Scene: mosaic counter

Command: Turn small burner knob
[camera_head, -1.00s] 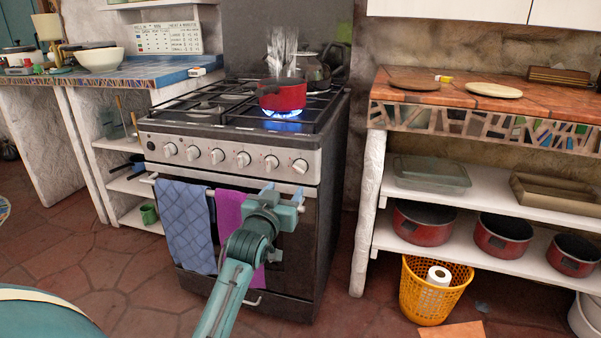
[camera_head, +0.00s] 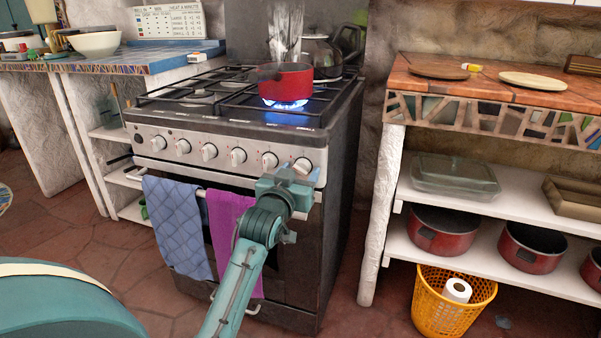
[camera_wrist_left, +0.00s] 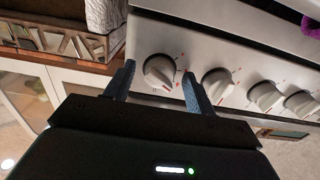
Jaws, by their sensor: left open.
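The stove's front panel carries a row of several silver knobs. The knob at its right end (camera_head: 302,166) is the one nearest my left gripper (camera_head: 299,178). In the left wrist view this end knob (camera_wrist_left: 159,72) shows between the two open fingertips of the left gripper (camera_wrist_left: 159,74), with a gap on each side. Whether the fingertips reach past its face I cannot tell. The neighbouring knob (camera_head: 270,161) lies just left of it in the head view; in the left wrist view it (camera_wrist_left: 217,83) is beside the right finger. My right gripper is not in view.
A red pot (camera_head: 285,82) sits over a lit blue flame (camera_head: 285,103), with a kettle (camera_head: 321,56) behind it. Blue (camera_head: 178,228) and magenta (camera_head: 230,240) towels hang on the oven handle. A shelf unit (camera_head: 390,200) stands to the right.

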